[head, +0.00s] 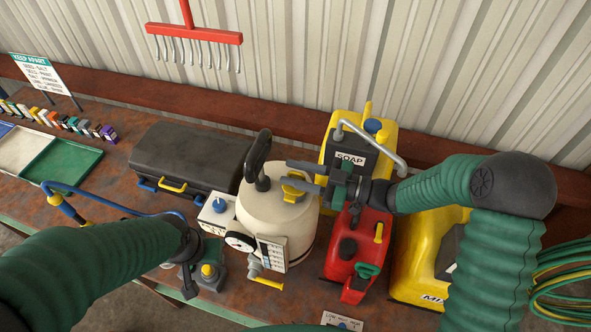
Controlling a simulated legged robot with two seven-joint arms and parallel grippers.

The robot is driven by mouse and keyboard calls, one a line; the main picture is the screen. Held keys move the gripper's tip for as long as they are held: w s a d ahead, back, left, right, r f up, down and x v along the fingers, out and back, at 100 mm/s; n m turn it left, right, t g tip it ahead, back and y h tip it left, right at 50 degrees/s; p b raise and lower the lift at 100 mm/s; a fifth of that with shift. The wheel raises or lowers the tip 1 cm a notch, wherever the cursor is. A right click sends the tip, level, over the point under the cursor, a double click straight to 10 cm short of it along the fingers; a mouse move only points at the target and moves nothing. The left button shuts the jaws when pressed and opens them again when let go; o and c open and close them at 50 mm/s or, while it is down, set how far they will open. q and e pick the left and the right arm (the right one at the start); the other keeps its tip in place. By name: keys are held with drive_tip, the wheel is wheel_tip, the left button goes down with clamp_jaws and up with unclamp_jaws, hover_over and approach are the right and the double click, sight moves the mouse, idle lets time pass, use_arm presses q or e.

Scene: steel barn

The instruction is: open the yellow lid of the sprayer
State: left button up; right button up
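The sprayer (262,228) is a cream rounded tank standing upright on the bench, with a black pump handle (258,160) and a gauge on its front left. Its yellow lid (293,190) is on the tank's top, right of the handle. My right gripper (288,173) comes in from the right and is open. Its two dark fingers point left at the lid; the nearer one passes over it in the picture. I cannot tell whether it touches. My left gripper (189,282) points down left of the sprayer; its fingers are partly hidden and their opening is unclear.
A yellow soap container (384,148) and a red can (352,262) stand right of the sprayer, close by. A black case (188,160) lies behind left. A small white box (217,214) sits beside the tank. A hose (565,275) is coiled at far right.

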drive_tip(key=shift+s+d, duration=0.1)
drive_tip(key=shift+s, duration=0.1)
drive_tip(key=c, duration=0.5)
drive_tip(key=shift+d, duration=0.1)
clamp_jaws()
drive_tip(key=shift+w+d, duration=0.15)
drive_tip(key=shift+f, duration=0.1)
